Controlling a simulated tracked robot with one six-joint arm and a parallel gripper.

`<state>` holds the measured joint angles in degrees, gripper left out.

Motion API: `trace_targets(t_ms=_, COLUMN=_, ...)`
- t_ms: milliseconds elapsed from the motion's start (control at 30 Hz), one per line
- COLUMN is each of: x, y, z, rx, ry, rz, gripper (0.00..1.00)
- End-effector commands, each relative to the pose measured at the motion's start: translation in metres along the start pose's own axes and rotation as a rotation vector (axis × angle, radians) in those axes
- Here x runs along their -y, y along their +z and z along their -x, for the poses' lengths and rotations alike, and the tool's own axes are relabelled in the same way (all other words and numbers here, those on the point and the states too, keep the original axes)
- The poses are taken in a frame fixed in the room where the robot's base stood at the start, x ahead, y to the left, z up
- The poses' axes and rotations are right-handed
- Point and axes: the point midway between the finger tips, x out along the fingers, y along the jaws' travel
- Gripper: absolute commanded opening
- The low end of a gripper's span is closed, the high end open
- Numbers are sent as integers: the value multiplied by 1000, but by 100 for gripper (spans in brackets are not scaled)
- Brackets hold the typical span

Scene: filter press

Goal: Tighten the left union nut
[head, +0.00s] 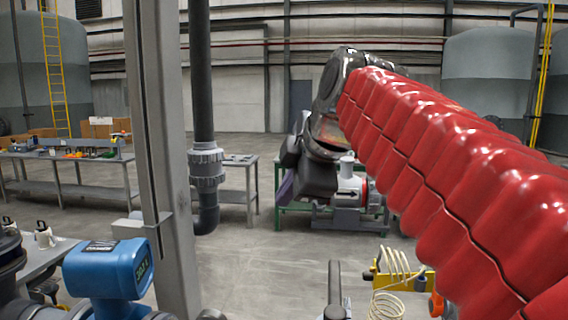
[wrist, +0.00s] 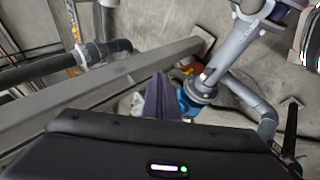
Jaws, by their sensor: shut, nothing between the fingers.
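A grey ribbed union nut (head: 206,166) sits around a dark vertical pipe left of centre in the head view, above an elbow. I cannot tell whether it is the left one. A similar grey collar on a pipe shows at the upper left of the wrist view (wrist: 92,53). My gripper (head: 285,190) is to the right of the nut in the head view, apart from it in the picture, with its purple fingers pointing down and left. In the wrist view the fingers (wrist: 160,96) are together, with nothing between them. Their tips overlap the background, so their distance to the pipes is unclear.
A grey steel post (head: 165,150) stands just left of the pipe. A blue meter (head: 108,268) is at the lower left. A yellow item with a coiled hose (head: 396,275) is at the lower right. Open floor lies between.

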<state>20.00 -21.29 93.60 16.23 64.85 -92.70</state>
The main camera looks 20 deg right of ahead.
Motion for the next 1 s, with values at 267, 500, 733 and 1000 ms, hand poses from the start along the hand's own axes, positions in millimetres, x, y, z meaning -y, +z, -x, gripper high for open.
trace_targets(t_ms=267, x=-56, y=8, z=27, rx=-1, ry=68, rz=280, gripper=0)
trace_targets(t_ms=500, x=-62, y=8, z=31, rx=-1, ry=78, rz=327, gripper=0)
trace_targets(t_ms=733, x=-62, y=8, z=31, rx=-1, ry=77, rz=325, gripper=0)
trace_targets(t_ms=1000, x=-61, y=4, z=30, rx=-6, ry=76, rz=329, gripper=0)
